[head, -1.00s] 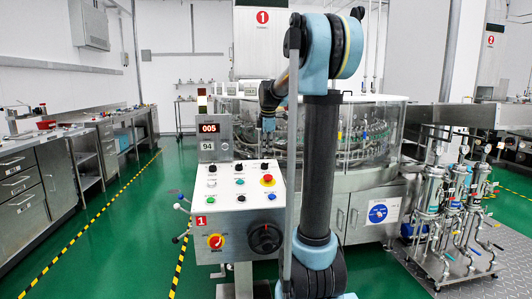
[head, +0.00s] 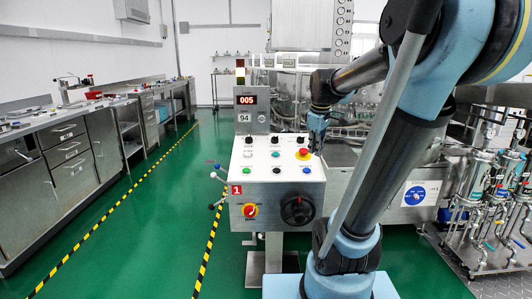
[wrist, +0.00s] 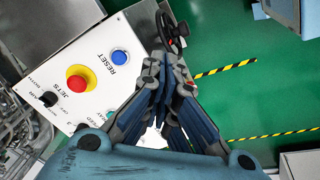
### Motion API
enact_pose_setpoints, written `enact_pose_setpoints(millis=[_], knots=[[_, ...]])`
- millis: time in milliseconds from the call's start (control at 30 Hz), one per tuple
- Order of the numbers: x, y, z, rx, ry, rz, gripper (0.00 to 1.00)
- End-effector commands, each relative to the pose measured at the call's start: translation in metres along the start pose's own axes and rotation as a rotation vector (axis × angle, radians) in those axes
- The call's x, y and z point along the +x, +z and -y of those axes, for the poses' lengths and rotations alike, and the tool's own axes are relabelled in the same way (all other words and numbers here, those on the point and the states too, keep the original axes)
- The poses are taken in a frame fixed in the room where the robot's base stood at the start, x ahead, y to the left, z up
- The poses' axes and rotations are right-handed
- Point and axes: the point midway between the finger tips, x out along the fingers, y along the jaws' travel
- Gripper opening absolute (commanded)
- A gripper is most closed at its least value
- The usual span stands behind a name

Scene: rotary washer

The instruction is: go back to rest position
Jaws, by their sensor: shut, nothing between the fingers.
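My gripper (head: 317,138) is at the right edge of the control panel (head: 245,172) in the head view, by the red mushroom button (head: 303,153). In the wrist view my gripper (wrist: 166,72) has its blue-grey fingers drawn together at the tips, with nothing between them. The white panel (wrist: 115,40) lies below and left of the fingers there, with the red button (wrist: 78,80) and a blue button (wrist: 119,57). The black handwheel (wrist: 172,30) shows just beyond the fingertips. Whether the fingers touch the panel is unclear.
The glass-sided rotary washer (head: 340,158) stands behind the panel. A steel workbench (head: 70,165) runs along the left. Filter housings (head: 478,180) stand at the right. Green floor (head: 165,205) with striped tape is open between bench and panel. The display (head: 245,99) reads 005.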

Motion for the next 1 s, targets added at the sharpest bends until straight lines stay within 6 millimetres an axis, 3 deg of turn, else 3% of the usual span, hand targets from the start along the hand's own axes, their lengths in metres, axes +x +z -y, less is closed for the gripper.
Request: enact_pose_setpoints(millis=[267,600,800,1000], knots=[[0.029,0.064,0.070,0.304,-0.008,0.010,0.00],[0.081,0.132,0.145,0.670,-0.015,0.027,0.00],[0.104,0.154,0.170,0.807,-0.016,0.034,0.00],[0.110,0.160,0.176,0.844,-0.016,0.035,0.00]])
